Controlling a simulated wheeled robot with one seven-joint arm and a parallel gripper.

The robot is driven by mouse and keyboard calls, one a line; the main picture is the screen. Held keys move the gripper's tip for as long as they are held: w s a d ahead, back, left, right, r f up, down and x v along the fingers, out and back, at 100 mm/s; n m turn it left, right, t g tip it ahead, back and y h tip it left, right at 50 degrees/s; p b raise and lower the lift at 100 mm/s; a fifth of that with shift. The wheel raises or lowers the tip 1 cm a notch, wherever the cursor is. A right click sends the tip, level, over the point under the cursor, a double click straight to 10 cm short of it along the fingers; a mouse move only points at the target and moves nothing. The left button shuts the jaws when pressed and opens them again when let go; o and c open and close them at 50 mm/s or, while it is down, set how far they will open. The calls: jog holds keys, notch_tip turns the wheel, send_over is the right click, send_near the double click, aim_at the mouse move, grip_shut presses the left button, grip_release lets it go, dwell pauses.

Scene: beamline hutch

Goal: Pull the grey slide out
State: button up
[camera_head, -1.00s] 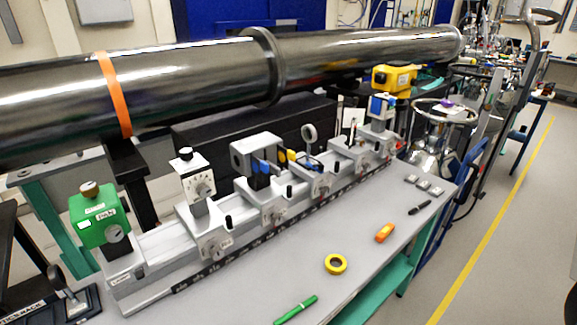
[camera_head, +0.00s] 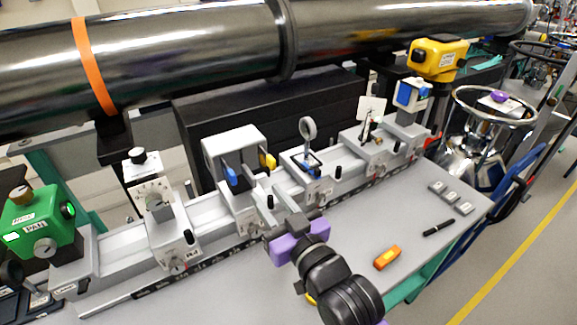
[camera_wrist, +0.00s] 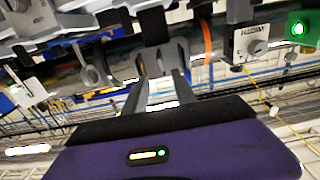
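A grey housing (camera_head: 234,140) stands on a carrier mid-rail, with a blue slide tab (camera_head: 231,176) and a yellow tab (camera_head: 268,162) at its front. A grey slide cannot be told clearly from the grey and dark parts between these tabs. My gripper (camera_head: 284,219) is at the front of the rail, just right of and below the housing, apart from the tabs in the head view. In the wrist view my gripper (camera_wrist: 161,86) has its two fingers apart with nothing clearly held. A grey block (camera_wrist: 163,58) shows beyond the fingertips there.
To the right stand a ring mount (camera_head: 308,129) and a yellow instrument (camera_head: 438,58). A large dark pipe (camera_head: 180,50) runs behind. An orange block (camera_head: 387,257) and black pen (camera_head: 438,228) lie on the bench.

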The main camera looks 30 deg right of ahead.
aim_at(255, 183)
jog(key=w+p, duration=0.1)
jog(key=w, duration=0.6)
jog(key=shift+w+a+f+p, duration=0.1)
jog(key=shift+w+f+p, duration=0.1)
jog(key=shift+w+p, duration=0.2)
grip_shut()
dwell(1.2)
